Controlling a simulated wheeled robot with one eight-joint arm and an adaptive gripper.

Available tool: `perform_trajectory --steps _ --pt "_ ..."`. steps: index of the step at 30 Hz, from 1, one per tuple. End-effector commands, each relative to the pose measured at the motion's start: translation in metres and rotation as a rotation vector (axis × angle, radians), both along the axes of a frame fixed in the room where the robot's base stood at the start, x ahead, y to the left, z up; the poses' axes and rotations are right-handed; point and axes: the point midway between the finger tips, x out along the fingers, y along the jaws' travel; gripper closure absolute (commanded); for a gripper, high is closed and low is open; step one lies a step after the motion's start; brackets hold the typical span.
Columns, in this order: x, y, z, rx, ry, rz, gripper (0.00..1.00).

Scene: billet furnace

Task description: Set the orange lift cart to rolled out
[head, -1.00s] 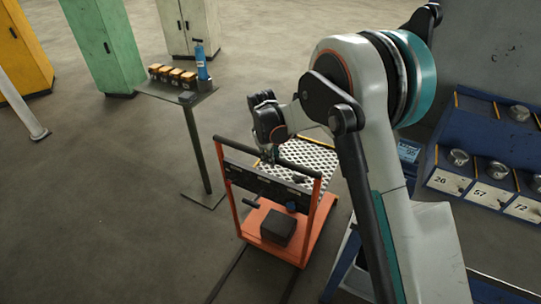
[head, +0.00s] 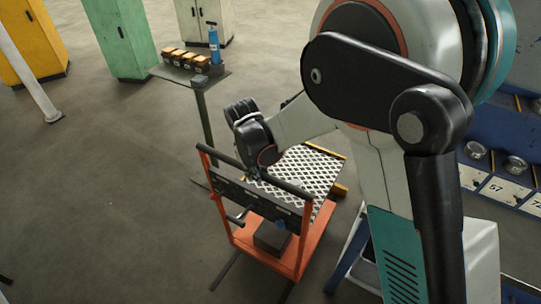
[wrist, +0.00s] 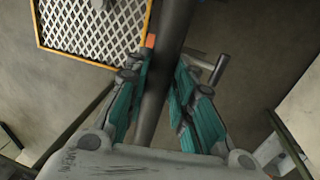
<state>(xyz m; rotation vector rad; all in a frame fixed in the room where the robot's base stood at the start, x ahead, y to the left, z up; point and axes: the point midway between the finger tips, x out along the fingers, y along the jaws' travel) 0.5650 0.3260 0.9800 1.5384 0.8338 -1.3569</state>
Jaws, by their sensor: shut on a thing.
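The orange lift cart (head: 304,240) stands on the floor at lower middle in the head view. It has a white diamond-mesh deck (head: 312,168) and a dark push bar (head: 288,189) across two orange posts. My gripper (head: 252,176) is shut on the push bar, left of its middle. In the wrist view, the dark bar (wrist: 165,50) runs between the teal fingers of my gripper (wrist: 158,85), with the mesh deck (wrist: 95,25) at upper left. The exact finger contact is partly hidden by my wrist in the head view.
A small stand (head: 203,86) with orange-topped blocks and a blue bottle (head: 214,45) is behind the cart. A blue rack (head: 500,178) with numbered labels is at right. Floor to the left is open.

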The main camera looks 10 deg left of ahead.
Motion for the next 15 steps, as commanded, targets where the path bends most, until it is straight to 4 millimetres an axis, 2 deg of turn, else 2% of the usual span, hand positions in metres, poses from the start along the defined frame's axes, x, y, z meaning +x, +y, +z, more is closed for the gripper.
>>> perform_trajectory --steps 15 --pt "-0.128 0.053 0.000 -0.003 -0.006 0.003 1.00"
